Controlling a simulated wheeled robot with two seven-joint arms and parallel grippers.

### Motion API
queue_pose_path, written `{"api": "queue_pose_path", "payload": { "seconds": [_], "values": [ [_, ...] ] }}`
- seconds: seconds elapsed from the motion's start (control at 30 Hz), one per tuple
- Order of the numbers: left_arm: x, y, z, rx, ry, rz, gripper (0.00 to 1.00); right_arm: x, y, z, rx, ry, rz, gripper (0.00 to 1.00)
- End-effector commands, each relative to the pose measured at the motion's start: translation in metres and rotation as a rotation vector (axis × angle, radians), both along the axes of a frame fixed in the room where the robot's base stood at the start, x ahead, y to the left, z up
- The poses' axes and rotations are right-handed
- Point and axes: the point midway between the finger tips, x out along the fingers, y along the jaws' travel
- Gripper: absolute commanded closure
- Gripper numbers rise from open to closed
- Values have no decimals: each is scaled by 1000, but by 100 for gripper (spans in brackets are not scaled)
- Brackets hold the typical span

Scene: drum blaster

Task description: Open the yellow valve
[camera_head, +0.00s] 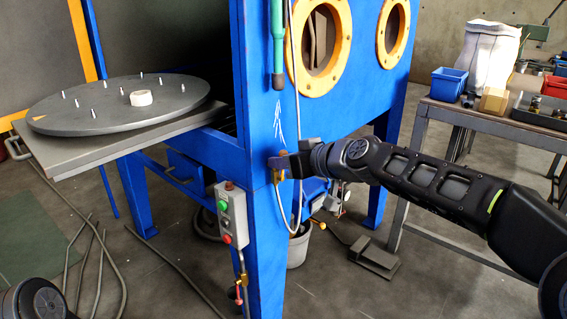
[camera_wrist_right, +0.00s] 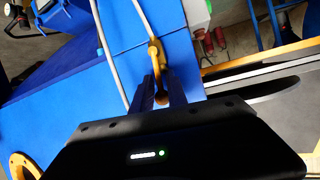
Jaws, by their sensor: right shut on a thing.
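The yellow valve (camera_head: 278,176) is a small brass-yellow fitting on the blue cabinet's front corner post, with a pale hose beside it, partly hidden by my right gripper. It also shows in the right wrist view (camera_wrist_right: 155,52), between and just beyond the dark fingers. My right gripper (camera_head: 285,164) reaches in from the right at the post. In the right wrist view, its fingers (camera_wrist_right: 161,88) are closed around the valve's yellow part. The exact handle angle is hard to tell. My left gripper is out of view; only a piece of my left arm shows at the bottom left.
The blue blasting cabinet (camera_head: 255,110) has yellow-ringed ports (camera_head: 320,45). A grey button box (camera_head: 231,214) hangs left of the valve. A round turntable (camera_head: 110,105) sits at the left. A workbench (camera_head: 490,118) with bins stands at the right. A bucket (camera_head: 298,250) is below.

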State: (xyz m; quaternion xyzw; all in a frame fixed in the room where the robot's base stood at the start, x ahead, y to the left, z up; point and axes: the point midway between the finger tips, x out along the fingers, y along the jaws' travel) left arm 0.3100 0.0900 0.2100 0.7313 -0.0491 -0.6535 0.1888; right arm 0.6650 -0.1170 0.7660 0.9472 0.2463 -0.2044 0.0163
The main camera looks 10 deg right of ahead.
Motion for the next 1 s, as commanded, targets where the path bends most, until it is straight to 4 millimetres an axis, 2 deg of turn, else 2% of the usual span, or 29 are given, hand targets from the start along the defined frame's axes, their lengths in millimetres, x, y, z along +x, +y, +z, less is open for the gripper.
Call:
{"api": "queue_pose_path", "payload": {
  "seconds": [0.13, 0.17, 0.33, 0.73, 1.0],
  "values": [
    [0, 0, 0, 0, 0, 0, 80, 0, 0, 2, 1, -4, -1, 100],
    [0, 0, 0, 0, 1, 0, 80, 0, 0, 2, 1, -4, -1, 80],
    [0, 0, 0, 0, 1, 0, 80, 0, 0, 1, 1, -2, 0, 66],
    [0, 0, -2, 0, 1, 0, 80, -5, -4, 3, 1, -1, -1, 65],
    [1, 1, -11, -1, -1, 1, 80, -36, -23, 17, -2, -3, -4, 65]
  ]
}}
